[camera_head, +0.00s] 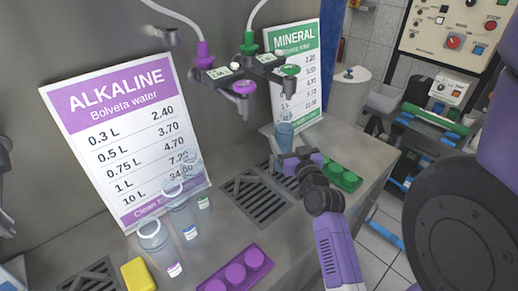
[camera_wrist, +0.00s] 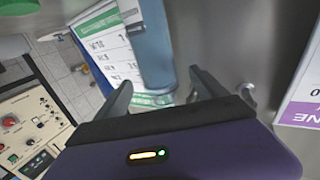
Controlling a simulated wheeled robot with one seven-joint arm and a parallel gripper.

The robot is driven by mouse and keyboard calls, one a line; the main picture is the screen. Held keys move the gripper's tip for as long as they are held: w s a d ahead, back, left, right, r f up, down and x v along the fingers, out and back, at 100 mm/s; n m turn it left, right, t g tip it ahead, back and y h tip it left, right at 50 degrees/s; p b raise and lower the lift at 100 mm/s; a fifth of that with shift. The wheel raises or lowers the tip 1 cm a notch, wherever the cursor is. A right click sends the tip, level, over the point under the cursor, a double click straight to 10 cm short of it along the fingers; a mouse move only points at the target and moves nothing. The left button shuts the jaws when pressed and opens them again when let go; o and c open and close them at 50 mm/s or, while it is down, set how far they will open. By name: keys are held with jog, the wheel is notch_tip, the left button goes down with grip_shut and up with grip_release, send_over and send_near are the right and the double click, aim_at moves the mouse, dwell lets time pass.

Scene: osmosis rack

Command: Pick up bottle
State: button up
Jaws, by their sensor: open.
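A translucent blue bottle (camera_head: 285,133) stands at the far part of the counter, below the green MINERAL sign. My gripper (camera_head: 297,160) is right beside it and partly hides its lower part. In the wrist view the same bottle (camera_wrist: 153,45) shows large, between the lines of my two open fingers (camera_wrist: 160,80). I cannot tell whether either finger touches it. Several other clear bottles with labels, such as the nearest bottle (camera_head: 155,240), stand at the front left of the counter.
A green cap tray (camera_head: 343,177) lies right of my gripper and a purple cap tray (camera_head: 237,275) lies at the front. A yellow block (camera_head: 138,275) is at front left. Dispenser taps (camera_head: 245,88) hang above the drain grate (camera_head: 254,196). The purple ALKALINE sign (camera_head: 125,135) leans behind.

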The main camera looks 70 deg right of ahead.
jog(key=x, duration=0.2)
jog(key=shift+w+d+r+p, duration=0.15)
jog(key=shift+w+d+p, duration=0.05)
jog(key=shift+w+p, duration=0.1)
jog(key=x, duration=0.2)
jog(key=p+x, duration=0.1)
jog(key=x, duration=0.2)
jog(key=shift+s+d+f, duration=0.15)
jog(key=shift+s+f, duration=0.05)
grip_shut()
jog(key=shift+r, duration=0.1)
